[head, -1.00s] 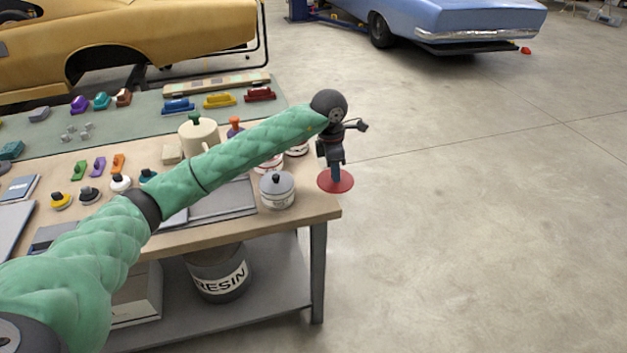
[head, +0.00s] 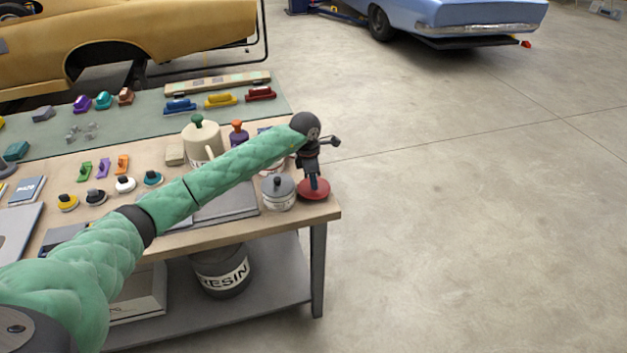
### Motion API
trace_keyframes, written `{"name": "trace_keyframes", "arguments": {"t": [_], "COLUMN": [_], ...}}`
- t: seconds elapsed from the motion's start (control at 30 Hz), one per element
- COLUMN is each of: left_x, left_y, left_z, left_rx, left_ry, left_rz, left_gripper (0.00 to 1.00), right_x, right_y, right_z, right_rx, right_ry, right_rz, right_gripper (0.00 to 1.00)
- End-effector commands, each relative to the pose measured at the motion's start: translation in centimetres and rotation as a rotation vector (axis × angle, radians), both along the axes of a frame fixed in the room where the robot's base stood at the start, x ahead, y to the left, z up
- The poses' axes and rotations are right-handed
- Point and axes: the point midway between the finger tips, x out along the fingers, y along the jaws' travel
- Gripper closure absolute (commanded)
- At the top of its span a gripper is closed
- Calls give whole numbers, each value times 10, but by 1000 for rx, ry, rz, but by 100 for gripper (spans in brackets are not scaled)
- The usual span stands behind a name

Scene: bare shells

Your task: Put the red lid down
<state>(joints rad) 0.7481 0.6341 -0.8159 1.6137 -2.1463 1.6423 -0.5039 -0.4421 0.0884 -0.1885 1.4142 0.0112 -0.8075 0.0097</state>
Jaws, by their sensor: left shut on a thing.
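My left gripper (head: 314,181) is shut on the lid's knob from above. The lid is at the table's (head: 240,236) right front corner, close to the tabletop; I cannot tell whether it touches the wood. It is just right of a grey lidded jar (head: 279,195). My right gripper is not in view.
A cream pot with a green knob (head: 201,135) and a purple pot with an orange knob (head: 237,132) stand behind my left arm. Several small knobbed pieces and coloured toy-like shells cover the left of the table. Open floor (head: 480,220) lies to the right.

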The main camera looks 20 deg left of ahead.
Motion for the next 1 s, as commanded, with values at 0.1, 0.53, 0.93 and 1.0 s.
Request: {"name": "trace_keyframes", "arguments": {"t": [0.1, 0.53, 0.93, 1.0], "left_x": [0, 0, 0, 0], "left_y": [0, 0, 0, 0], "left_z": [-8, -18, -19, -19], "left_rx": [-1, -1, -1, -1], "left_ry": [1, 0, -1, -1], "left_rz": [1, 0, 0, 0], "left_gripper": [100, 100, 58, 58], "right_x": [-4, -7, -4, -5], "right_y": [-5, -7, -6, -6], "right_z": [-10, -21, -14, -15], "right_rx": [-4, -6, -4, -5], "right_ry": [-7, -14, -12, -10], "right_rz": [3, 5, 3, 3], "right_gripper": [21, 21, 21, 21]}}
